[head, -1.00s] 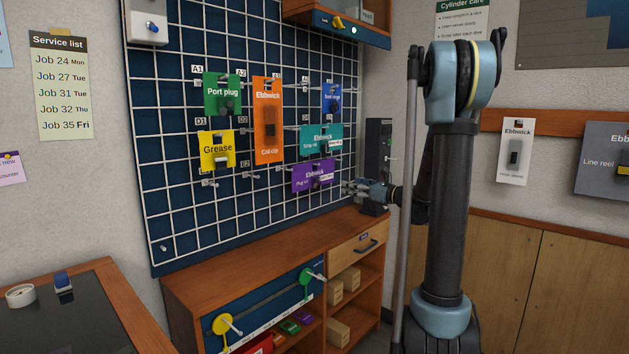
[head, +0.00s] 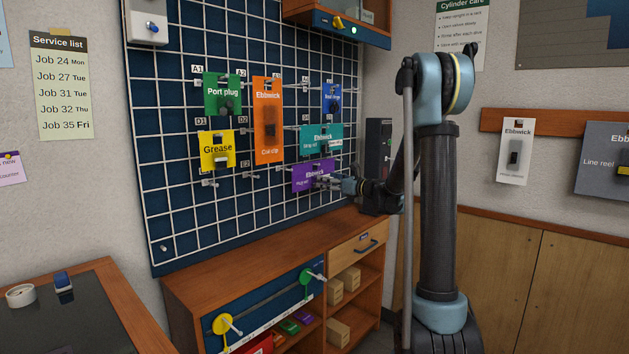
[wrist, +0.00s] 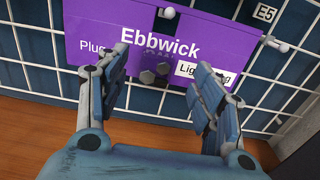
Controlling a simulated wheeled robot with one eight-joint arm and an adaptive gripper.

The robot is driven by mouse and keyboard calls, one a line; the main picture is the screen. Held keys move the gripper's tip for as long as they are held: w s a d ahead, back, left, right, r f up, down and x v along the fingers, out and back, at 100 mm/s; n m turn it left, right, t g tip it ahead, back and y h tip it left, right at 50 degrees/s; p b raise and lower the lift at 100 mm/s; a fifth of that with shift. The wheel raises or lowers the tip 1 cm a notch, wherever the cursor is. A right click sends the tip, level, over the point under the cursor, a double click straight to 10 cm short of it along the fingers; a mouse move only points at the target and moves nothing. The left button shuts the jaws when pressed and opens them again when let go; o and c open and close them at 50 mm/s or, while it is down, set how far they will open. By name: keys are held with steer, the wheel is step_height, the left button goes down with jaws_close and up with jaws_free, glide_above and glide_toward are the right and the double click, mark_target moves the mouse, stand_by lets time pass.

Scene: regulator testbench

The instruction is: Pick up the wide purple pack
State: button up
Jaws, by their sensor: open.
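The wide purple pack (head: 309,175), marked "Ebbwick", hangs low on the wire grid, below the teal pack. In the wrist view the purple pack (wrist: 192,36) fills the upper middle, with two grey knobs on its face low in the middle and a white label at its lower right. My gripper (head: 334,182) is just in front of the pack's right part in the head view. In the wrist view my gripper (wrist: 160,75) is open, its fingers apart on either side of the knobs. I cannot tell whether the fingers touch the pack.
A teal pack (head: 321,138) hangs directly above, and an orange pack (head: 267,120) hangs to the upper left. Grid wires and hooks surround the purple pack. The wooden bench top (head: 250,252) below is clear. A dark box (head: 378,146) stands right of the grid.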

mark_target(315, 173)
steer(key=x, duration=0.4)
steer(key=shift+a+r, duration=0.1)
steer(key=shift+r, duration=0.05)
steer(key=c, duration=1.2)
steer(key=shift+r, duration=0.15)
steer(key=shift+r, duration=0.7)
steer(key=v, duration=1.8)
steer(key=shift+f, duration=0.1)
